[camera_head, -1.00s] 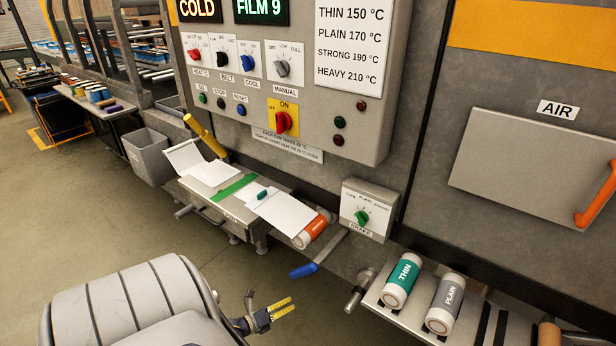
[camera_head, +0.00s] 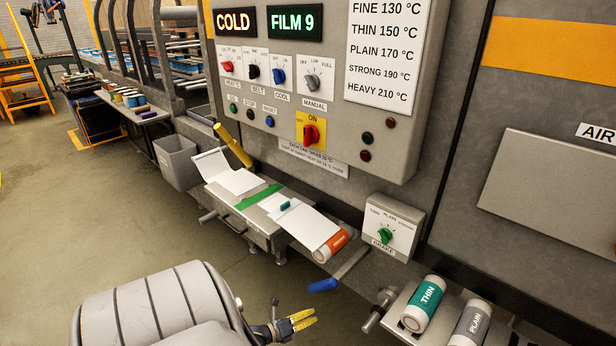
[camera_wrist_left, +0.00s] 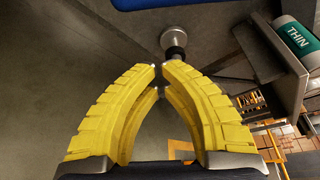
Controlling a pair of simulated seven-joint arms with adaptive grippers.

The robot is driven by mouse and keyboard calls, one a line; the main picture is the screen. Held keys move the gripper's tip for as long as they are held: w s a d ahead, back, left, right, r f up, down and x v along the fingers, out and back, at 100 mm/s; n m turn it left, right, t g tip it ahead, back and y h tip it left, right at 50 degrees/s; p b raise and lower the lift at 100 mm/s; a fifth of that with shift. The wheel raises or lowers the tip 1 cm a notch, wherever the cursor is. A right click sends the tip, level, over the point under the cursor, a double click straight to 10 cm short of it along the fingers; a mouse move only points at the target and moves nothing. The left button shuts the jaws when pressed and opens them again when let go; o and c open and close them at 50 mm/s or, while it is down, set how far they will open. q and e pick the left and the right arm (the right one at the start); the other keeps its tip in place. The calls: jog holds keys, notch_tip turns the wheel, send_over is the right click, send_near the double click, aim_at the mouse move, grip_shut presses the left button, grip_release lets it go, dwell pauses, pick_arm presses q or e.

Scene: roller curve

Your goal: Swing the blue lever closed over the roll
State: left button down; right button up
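The lever has a blue grip (camera_head: 323,285) and a grey arm (camera_head: 350,264) that slants up to the right toward the brake box. Its grip hangs below and in front of the orange roll (camera_head: 332,246), and the arm is beside the roll, not over it. The roll lies at the end of the white film on the small table. My left gripper (camera_head: 314,317) is below the blue grip, apart from it and empty. In the left wrist view its yellow fingertips (camera_wrist_left: 159,67) have a narrow gap; a blue part (camera_wrist_left: 180,3) shows at the top edge. My right gripper is out of view.
A brake box (camera_head: 389,228) with a green knob stands right of the roll. A metal peg (camera_head: 380,308) and a shelf with the THIN roll (camera_head: 424,304) and PLAIN roll (camera_head: 470,324) are at lower right.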

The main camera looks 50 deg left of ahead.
pick_arm(q)
jog(key=w+a, duration=0.2)
jog(key=w, duration=0.4)
jog(key=shift+w+a+r, duration=0.25)
jog(key=shift+w+r, duration=0.1)
jog(key=shift+r, duration=0.05)
dwell(0.9)
jog(key=shift+r, duration=0.1)
dwell(0.4)
